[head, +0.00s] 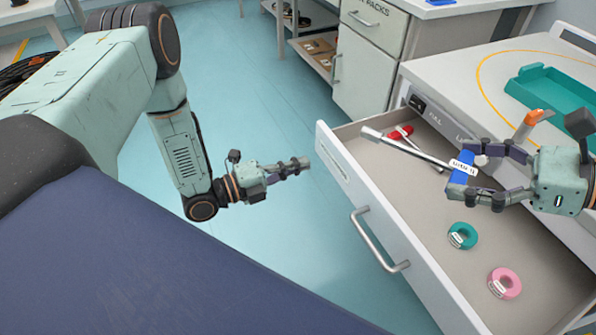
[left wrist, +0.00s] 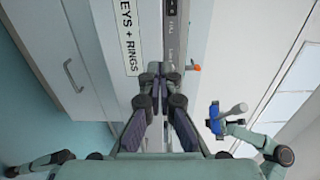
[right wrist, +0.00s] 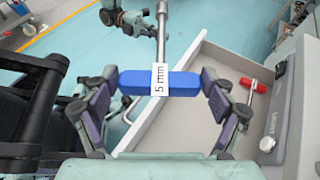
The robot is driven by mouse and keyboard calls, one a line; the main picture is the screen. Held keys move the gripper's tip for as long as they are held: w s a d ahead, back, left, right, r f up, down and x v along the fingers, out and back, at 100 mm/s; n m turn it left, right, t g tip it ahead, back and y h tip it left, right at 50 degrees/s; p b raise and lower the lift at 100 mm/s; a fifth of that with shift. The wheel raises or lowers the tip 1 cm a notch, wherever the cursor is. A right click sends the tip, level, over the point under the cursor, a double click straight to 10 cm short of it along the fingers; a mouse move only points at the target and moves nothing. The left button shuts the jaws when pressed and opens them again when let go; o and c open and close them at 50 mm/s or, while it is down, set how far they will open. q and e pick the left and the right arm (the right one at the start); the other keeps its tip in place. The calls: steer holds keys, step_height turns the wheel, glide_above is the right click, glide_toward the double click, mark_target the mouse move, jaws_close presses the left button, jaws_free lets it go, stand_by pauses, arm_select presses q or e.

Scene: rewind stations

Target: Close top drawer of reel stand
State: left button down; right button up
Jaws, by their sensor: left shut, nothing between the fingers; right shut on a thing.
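The top drawer (head: 345,180) of the reel stand (head: 440,85) stands pulled out, with its bar handle (head: 375,240) on the front. My left gripper (head: 300,163) is shut and empty, in front of the drawer's far front corner and apart from the handle. Its closed fingers also show in the left wrist view (left wrist: 159,72). My right gripper (head: 462,170) is shut on the blue handle of a 5 mm driver (right wrist: 188,82), above the open drawer. The driver's metal shaft (head: 405,148) points toward the drawer front.
The drawer holds a red-handled tool (head: 400,132), a teal ring (head: 462,235) and a pink ring (head: 504,282). A green tray (head: 555,95) sits on the stand's top. A white cabinet (head: 365,75) stands behind. The floor (head: 270,100) left of the drawer is clear.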

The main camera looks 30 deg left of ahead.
mark_target(339, 151)
arm_select(q)
steer(key=b+x, duration=0.2)
steer(key=x, duration=0.4)
steer(key=shift+f, duration=0.15)
arm_select(e)
step_height(339, 151, down, 3)
steer(key=shift+w+r, duration=0.1)
steer(key=shift+w, duration=0.05)
arm_select(q)
steer(key=shift+b+x, duration=0.35)
steer(key=shift+x, duration=0.4)
arm_select(e)
steer(key=shift+f, duration=0.25)
arm_select(q)
steer(key=shift+w, duration=0.1)
